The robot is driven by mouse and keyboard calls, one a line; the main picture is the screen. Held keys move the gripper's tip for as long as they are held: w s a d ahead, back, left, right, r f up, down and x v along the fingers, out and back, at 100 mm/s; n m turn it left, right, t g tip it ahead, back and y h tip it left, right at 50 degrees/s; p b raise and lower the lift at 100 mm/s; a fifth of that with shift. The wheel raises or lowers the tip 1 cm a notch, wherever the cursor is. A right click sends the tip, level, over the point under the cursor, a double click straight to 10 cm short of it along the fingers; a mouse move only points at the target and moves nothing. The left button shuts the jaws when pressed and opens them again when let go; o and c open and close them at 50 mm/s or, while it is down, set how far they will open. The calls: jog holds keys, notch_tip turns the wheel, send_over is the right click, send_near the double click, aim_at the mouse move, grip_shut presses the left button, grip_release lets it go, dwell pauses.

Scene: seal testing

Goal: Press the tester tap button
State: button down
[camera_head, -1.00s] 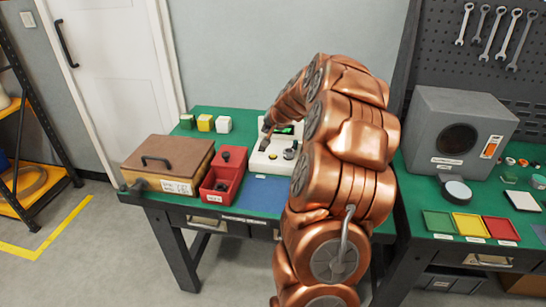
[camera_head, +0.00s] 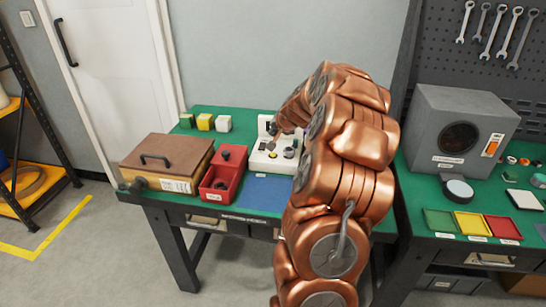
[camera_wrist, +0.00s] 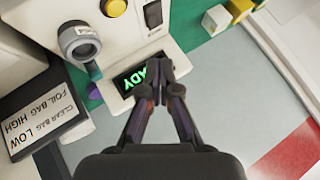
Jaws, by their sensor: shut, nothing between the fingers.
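The white tester (camera_head: 262,161) stands on the green bench, partly hidden by my copper arm in the head view. The wrist view shows its white body (camera_wrist: 72,12) with a yellow round button (camera_wrist: 115,7), a black rocker switch (camera_wrist: 152,15), a grey ringed cylinder (camera_wrist: 80,42) and a dark display (camera_wrist: 128,80) with green letters. My gripper (camera_wrist: 150,70) is shut and empty, with its fingertips over the display and apart from the yellow button. I cannot tell whether the fingertips touch the tester. The gripper also shows small in the head view (camera_head: 273,128).
A label card (camera_wrist: 45,115) about clear and foil bags stands beside the tester. A red bin (camera_head: 222,185), a brown lidded box (camera_head: 160,162) and several small blocks (camera_head: 204,122) are left of it. A blue mat (camera_head: 268,190) lies bare in front.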

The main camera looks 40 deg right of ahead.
aim_at(274, 155)
jog(key=shift+f+b, duration=1.55)
jog(key=shift+f, duration=1.6)
jog(key=shift+f, duration=0.15)
jog(key=shift+f+b, duration=0.3)
jog(key=shift+b, duration=0.05)
jog(key=shift+f, duration=0.4)
jog(key=shift+r, duration=0.85)
jog(key=shift+r+p, duration=1.4)
jog(key=shift+r, duration=1.1)
